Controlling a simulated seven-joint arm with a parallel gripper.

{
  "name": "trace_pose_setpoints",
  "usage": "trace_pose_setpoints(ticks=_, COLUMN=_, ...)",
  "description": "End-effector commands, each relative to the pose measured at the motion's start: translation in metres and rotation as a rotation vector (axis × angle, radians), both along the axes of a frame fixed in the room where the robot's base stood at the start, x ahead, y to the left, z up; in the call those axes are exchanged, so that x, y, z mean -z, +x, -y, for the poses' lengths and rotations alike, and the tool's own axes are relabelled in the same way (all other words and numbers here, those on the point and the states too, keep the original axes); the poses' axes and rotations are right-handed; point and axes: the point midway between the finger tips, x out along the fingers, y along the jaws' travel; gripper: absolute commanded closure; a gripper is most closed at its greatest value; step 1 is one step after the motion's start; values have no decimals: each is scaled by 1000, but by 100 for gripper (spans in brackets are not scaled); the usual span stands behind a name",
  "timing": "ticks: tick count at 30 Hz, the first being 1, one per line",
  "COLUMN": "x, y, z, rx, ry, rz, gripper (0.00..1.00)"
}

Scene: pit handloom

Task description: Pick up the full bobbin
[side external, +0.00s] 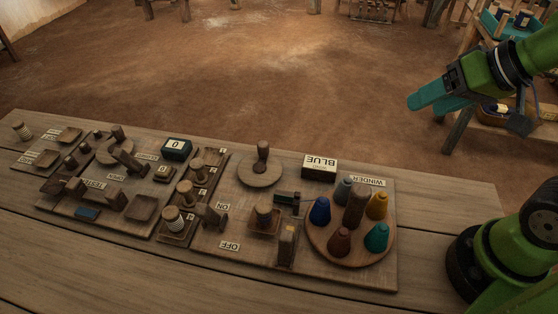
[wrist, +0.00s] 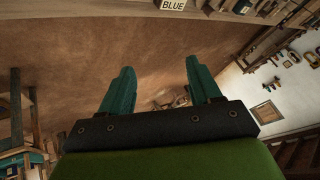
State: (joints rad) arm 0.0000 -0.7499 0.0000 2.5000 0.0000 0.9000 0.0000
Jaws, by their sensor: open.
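Another pale-wound bobbin (side external: 173,220) stands upright in a small tray near the board's middle. I cannot tell for sure which is the full one. My gripper (side external: 412,101) is up at the right, well away from all of them, with teal fingers pointing left. In the wrist view my gripper (wrist: 160,66) is open and empty; no bobbin shows there.
A round wooden tray (side external: 315,243) with several coloured cones sits at the board's right. A BLUE sign block (side external: 320,167), a knobbed disc (side external: 260,173) and a counter box (side external: 177,148) stand along the back. The bench's front strip (side external: 130,262) is clear.

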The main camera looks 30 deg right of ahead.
Motion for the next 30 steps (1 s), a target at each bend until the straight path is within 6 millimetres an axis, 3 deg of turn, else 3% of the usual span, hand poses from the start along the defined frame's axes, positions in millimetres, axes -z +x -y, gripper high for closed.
trace_pose_setpoints(ticks=7, x=11, y=2, z=-9, rx=-36, ry=-1, rz=-48, gripper=37)
trace_pose_setpoints(ticks=11, x=17, y=21, z=-28, rx=-100, ry=1, rz=-133, gripper=37)
trace_pose_setpoints(ticks=20, x=34, y=84, z=-117, rx=-36, ry=127, rz=-490, gripper=37)
trace_pose_setpoints(ticks=24, x=51, y=105, z=-166, rx=92, ry=174, rz=-679, gripper=37)
trace_pose_setpoints(ticks=30, x=62, y=123, z=-219, rx=342, ry=230, rz=-884, gripper=37)
